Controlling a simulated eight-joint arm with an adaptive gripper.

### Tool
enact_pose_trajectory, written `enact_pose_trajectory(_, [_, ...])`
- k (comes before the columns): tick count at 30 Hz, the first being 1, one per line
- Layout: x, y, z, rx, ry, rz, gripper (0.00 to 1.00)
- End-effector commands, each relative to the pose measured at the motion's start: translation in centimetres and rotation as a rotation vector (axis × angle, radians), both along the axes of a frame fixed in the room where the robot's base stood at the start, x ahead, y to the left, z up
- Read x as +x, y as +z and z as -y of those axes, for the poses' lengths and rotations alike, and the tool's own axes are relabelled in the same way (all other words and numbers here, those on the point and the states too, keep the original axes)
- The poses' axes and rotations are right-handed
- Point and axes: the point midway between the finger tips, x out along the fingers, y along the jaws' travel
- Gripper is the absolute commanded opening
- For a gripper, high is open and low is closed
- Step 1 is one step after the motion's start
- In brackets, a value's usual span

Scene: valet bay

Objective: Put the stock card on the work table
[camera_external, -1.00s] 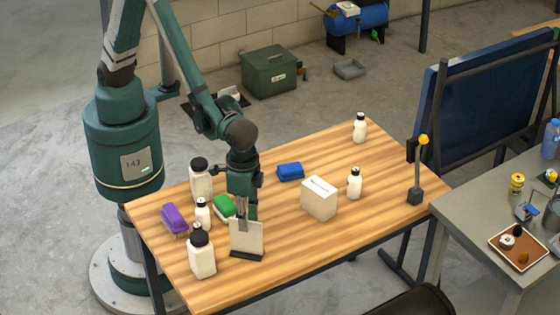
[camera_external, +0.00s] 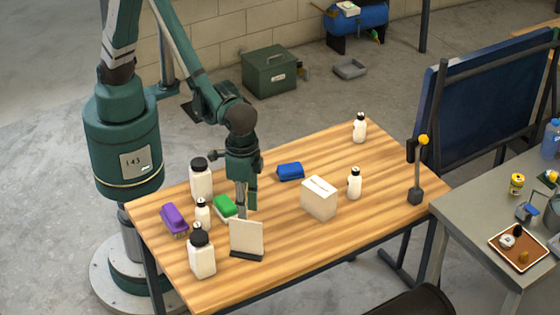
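A pale card (camera_external: 246,238), which I take to be the stock card, stands leaning back in a dark holder (camera_external: 246,256) near the front edge of the wooden work table (camera_external: 310,247). My gripper (camera_external: 245,208) points down just behind and above the card's top edge. From this angle I cannot tell whether its fingertips touch the card. Its fingers are small and partly overlap, so their opening is unclear.
White bottles (camera_external: 201,254), a purple brush (camera_external: 174,217) and a green brush (camera_external: 225,207) crowd the left side. A blue block (camera_external: 290,171), a white box (camera_external: 318,198) and a small bottle (camera_external: 354,183) stand to the right. The front right of the table is clear.

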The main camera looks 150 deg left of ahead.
Motion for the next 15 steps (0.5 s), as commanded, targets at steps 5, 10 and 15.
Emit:
enact_pose_trajectory(5, [0.0,0.0,0.0,0.000,0.000,0.000,0.19])
enact_pose_trajectory(10, [-0.1,0.2,0.1,0.001,-0.002,0.002,0.19])
enact_pose_trajectory(15, [-0.6,1.2,0.4,0.003,-0.019,0.014,0.19])
